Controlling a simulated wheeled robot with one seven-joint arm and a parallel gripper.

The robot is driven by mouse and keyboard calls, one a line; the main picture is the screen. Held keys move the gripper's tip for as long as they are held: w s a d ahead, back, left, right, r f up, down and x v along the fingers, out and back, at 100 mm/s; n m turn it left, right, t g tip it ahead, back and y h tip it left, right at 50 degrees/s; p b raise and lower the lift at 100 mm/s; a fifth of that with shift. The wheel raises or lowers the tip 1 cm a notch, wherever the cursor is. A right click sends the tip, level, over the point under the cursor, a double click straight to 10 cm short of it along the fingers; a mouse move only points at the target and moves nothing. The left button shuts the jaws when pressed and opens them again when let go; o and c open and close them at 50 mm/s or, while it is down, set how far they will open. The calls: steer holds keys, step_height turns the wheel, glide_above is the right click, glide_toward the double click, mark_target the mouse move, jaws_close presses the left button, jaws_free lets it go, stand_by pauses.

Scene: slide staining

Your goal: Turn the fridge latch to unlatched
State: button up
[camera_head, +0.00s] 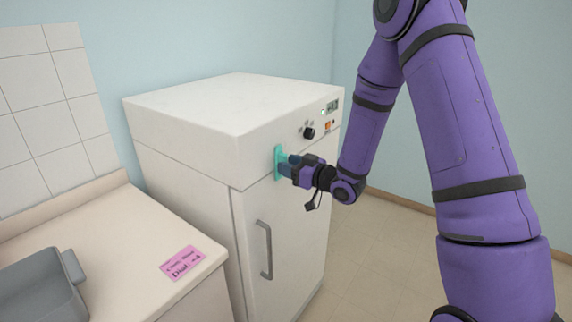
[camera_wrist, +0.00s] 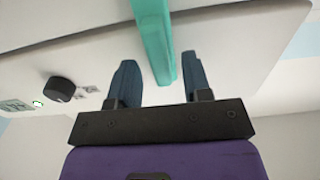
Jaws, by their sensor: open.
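The white fridge (camera_head: 285,240) stands against the wall, with its door facing right of the picture. The teal latch (camera_head: 278,161) is on the upper front of the fridge and looks upright in the head view. My gripper (camera_head: 284,167) is at the latch. In the wrist view the teal latch (camera_wrist: 155,40) runs down from the top edge and its end lies between the two blue fingers of my open gripper (camera_wrist: 157,85). A gap shows on each side of the latch there. Contact is not visible.
A black knob (camera_head: 308,133) and a small display (camera_head: 332,106) are on the fridge's top panel. A grey door handle (camera_head: 265,249) is below the latch. A counter (camera_head: 120,275) with a grey tray (camera_head: 40,290) and a pink note (camera_head: 181,262) stands at left.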

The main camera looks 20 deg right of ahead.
steer(key=shift+w+a, duration=0.45)
steer(key=shift+w, duration=0.1)
steer(key=c, duration=0.7)
